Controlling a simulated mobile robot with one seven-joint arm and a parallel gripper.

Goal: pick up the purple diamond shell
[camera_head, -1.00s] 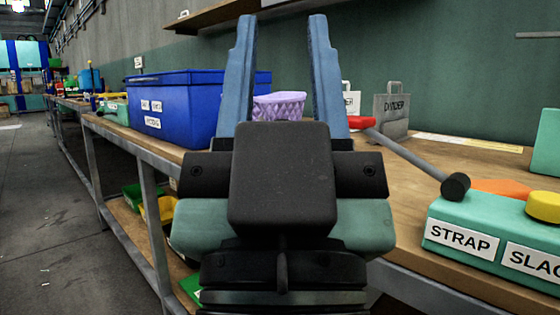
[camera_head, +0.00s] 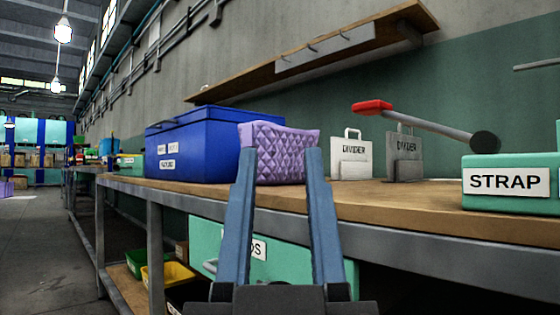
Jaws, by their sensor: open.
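The purple diamond shell (camera_head: 279,152) is a light purple block with a quilted diamond pattern. It stands on the wooden bench top, just right of a blue bin. My gripper (camera_head: 280,152) is open, its two blue fingers pointing up and forward. The fingertips overlap the lower part of the shell in the picture, and the shell shows between and above them. Whether the fingers are beside the shell or short of it, I cannot tell. Nothing is seen held.
The blue bin (camera_head: 190,146) is close at the left of the shell. A shelf (camera_head: 320,52) hangs above. The bench's front edge (camera_head: 400,232) runs below.

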